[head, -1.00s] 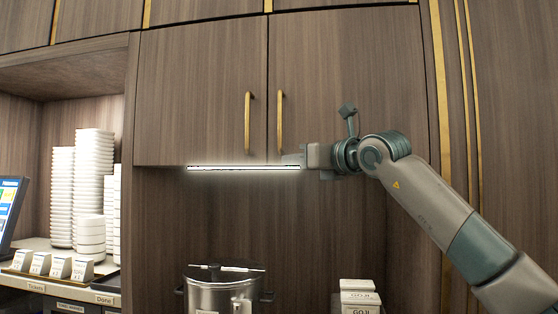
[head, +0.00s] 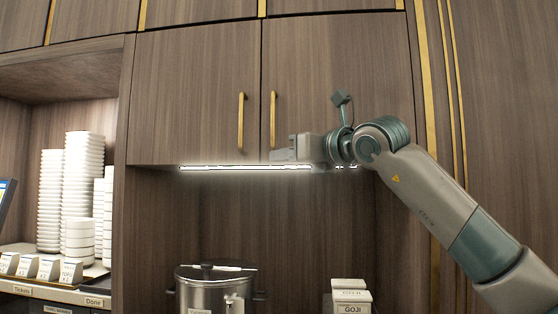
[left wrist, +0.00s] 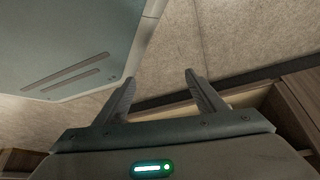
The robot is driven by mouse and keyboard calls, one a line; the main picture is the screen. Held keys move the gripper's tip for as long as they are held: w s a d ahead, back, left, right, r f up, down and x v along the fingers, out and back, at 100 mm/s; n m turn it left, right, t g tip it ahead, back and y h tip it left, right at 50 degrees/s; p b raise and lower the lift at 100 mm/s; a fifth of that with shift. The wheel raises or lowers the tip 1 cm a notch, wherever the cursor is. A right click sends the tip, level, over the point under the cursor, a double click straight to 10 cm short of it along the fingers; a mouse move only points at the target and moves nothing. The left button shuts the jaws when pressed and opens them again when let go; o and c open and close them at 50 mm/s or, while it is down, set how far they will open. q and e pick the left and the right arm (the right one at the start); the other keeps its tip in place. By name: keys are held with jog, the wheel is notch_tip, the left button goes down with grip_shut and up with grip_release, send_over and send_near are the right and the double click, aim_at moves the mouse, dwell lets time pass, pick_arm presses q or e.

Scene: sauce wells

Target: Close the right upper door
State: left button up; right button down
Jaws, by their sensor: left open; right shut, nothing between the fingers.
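The right upper door (head: 338,60) is a wood-grain panel with a vertical brass handle (head: 273,118) near its left edge. It looks flush with the left upper door (head: 190,80) beside it. My right gripper (head: 280,154) is shut and empty in the head view. It is in front of the door's lower left part, just below the handle; whether it touches the panel cannot be told. My left gripper (left wrist: 160,95) is open and empty in the left wrist view, away from the doors, and is not in the head view.
A lit strip (head: 240,168) runs under the cabinet. Below stand a metal pot (head: 212,290) and GOJI boxes (head: 350,297). White stacked dishes (head: 82,190) and ticket holders (head: 45,268) fill the shelf at left. The niche between is open.

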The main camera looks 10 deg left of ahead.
pick_arm(q)
jog(key=w+d+r+t+b, duration=0.2)
jog(key=w, duration=0.5)
jog(key=shift+d+r+h, duration=0.3)
jog(key=shift+d+r, duration=0.05)
jog(key=shift+r, duration=0.05)
pick_arm(e)
jog(key=shift+s+d, duration=0.15)
jog(key=shift+s, duration=2.65)
